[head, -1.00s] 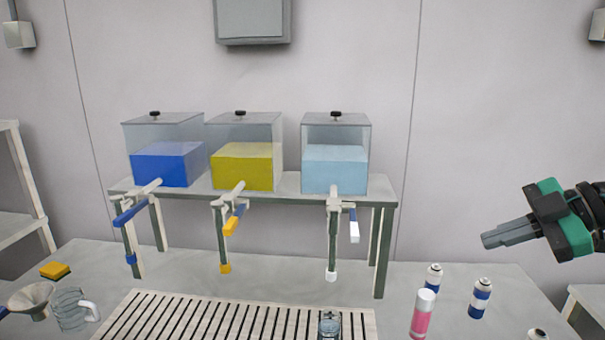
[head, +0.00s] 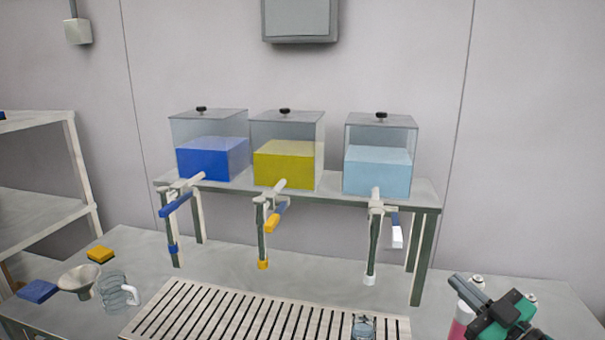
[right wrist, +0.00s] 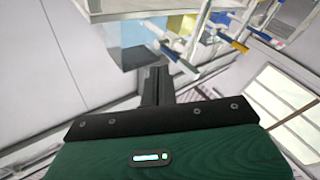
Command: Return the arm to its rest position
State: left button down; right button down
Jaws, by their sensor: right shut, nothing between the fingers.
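My right gripper (head: 468,291) is at the lower right of the head view, shut and empty. It hangs in front of the pink can (head: 461,318) and hides most of it and parts of the cans behind; I cannot tell the gap between them. In the right wrist view the closed fingers (right wrist: 156,86) point toward the tank stand, which appears tilted. My left gripper is not in view.
Blue, yellow and light-blue liquid tanks (head: 381,172) with taps stand on a raised shelf (head: 330,192). Below is a slatted rack (head: 215,315) with a glass beaker (head: 363,328). A funnel (head: 77,281), glass jug (head: 115,292) and sponges (head: 100,254) are at left.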

jog(key=s+f+m+g+h, duration=0.2)
jog(key=s+f+h, duration=0.1)
jog(key=f, duration=0.4)
jog(key=s+f+m+g+h, duration=0.2)
jog(key=s+f+m+h, duration=0.1)
jog(key=f, duration=0.4)
jog(key=s+f+m+g+h, duration=0.2)
jog(key=s+f+m+h, duration=0.1)
jog(key=f, duration=0.5)
jog(key=shift+s+d+h, duration=0.25)
jog(key=shift+h, duration=0.25)
jog(key=s+a+f+g+y, duration=0.1)
jog(key=s+a+f+g, duration=0.4)
jog(key=s, duration=0.4)
jog(key=s+a+f+g, duration=0.2)
jog(key=s+f+g, duration=0.2)
jog(key=s+f, duration=0.4)
notch_tip(320, 180, down, 28)
jog(key=s+n+g, duration=0.1)
jog(key=s+d+f+g, duration=0.1)
jog(key=s+d+f, duration=0.2)
jog(key=s+f, duration=1.6)
jog(key=shift+s+d+f, duration=0.15)
jog(key=shift+d+f, duration=0.05)
jog(key=shift+f, duration=0.3)
